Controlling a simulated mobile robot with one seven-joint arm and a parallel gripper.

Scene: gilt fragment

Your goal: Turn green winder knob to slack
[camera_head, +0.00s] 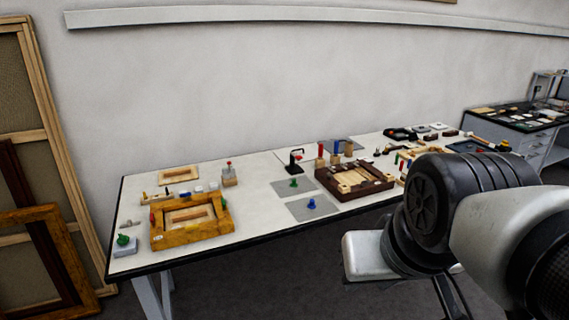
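A green knob-like piece (122,240) sits on a pale grey block (126,248) at the table's near left corner. A second, small green piece (293,183) stands on a grey mat (280,188) near the middle of the table. Both are too small to read any marking or how far a knob is turned, and I cannot tell for certain which is the winder knob. My arm fills the right foreground, well apart from both green pieces. My gripper's fingers do not show.
An ochre frame (160,240) lies beside the pale block. A dark brown frame (330,183) lies right of the mats, and a blue piece (311,204) stands on the nearer mat. Wooden frames (50,100) lean at left. The white table (262,225) has bare room along its front.

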